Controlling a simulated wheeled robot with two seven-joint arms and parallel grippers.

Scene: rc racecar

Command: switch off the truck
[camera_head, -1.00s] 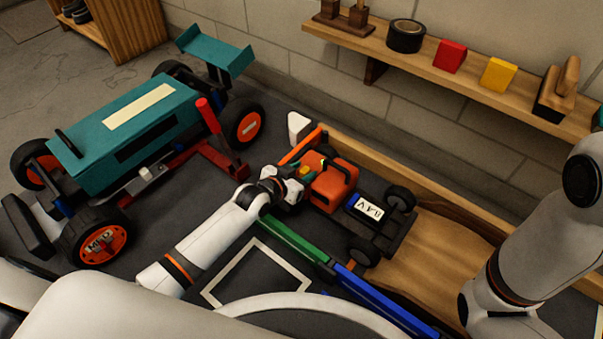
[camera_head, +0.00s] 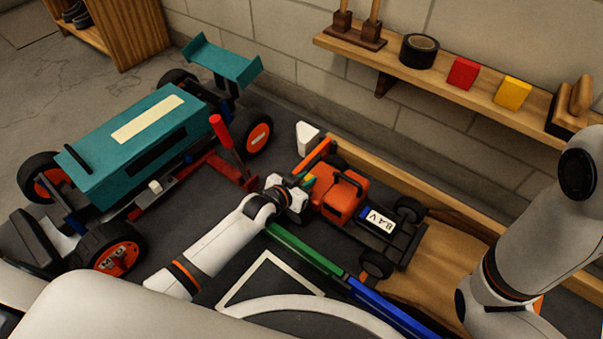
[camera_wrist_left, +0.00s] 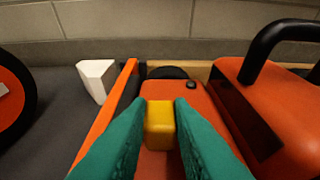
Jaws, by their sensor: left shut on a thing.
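The truck is a small orange vehicle (camera_head: 341,200) with a black handle, black wheels and a white plate, at the centre of the head view. Its orange body (camera_wrist_left: 275,110) fills the right of the left wrist view. My left gripper (camera_head: 303,183) is at the truck's left end. In the left wrist view its teal fingers (camera_wrist_left: 160,130) are shut on a yellow block-like switch (camera_wrist_left: 160,118), one finger on each side. A small black knob (camera_wrist_left: 191,85) sits behind the yellow switch. My right arm shows at the right, but its gripper is out of view.
A teal racecar (camera_head: 125,150) stands at left beside a red jack (camera_head: 225,150). Green (camera_head: 305,247) and blue (camera_head: 385,310) rails run along the truck's front side. A wooden shelf (camera_head: 430,82) is on the wall behind. A white wedge (camera_head: 308,138) stands behind the gripper.

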